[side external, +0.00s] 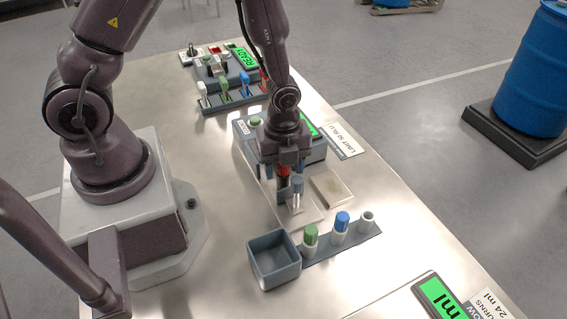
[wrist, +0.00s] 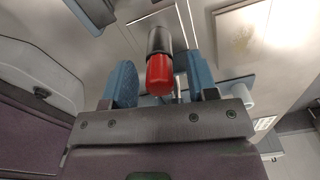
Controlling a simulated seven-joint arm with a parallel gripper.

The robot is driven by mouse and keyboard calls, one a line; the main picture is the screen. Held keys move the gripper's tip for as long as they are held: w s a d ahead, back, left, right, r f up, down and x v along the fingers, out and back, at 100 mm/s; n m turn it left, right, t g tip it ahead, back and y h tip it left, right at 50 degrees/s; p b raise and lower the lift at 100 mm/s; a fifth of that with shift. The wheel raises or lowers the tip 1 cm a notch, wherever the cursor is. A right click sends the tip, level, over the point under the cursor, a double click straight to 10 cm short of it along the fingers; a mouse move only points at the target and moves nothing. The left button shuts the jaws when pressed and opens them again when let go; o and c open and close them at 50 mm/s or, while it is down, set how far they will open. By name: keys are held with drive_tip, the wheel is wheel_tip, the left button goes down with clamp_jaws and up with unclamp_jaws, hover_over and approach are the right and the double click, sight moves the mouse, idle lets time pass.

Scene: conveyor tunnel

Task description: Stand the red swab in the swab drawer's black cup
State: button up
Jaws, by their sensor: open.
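The red swab (wrist: 160,76) shows between my fingers in the wrist view, its red end toward the camera. A dark cylinder that looks like the black cup (wrist: 159,40) is directly beyond it, and the red end appears to stand in it. How deep it sits cannot be told. In the side view a little of the red swab (side external: 283,170) shows under my wrist. My gripper (side external: 290,188) points down over the metal swab drawer (side external: 302,214). Its blue-grey fingers are open on either side of the swab, with a visible gap in the wrist view (wrist: 161,85).
A grey square bin (side external: 274,260) stands in front, beside a strip with a green-capped vial (side external: 310,236), a blue-capped vial (side external: 341,223) and an empty-looking white holder (side external: 367,219). A rack of coloured items (side external: 235,93) is behind. A green display (side external: 440,298) is at front right.

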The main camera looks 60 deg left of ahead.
wheel_tip(320, 180, up, 13)
idle(0.6)
drive_tip(key=shift+c, duration=0.4)
idle(1.0)
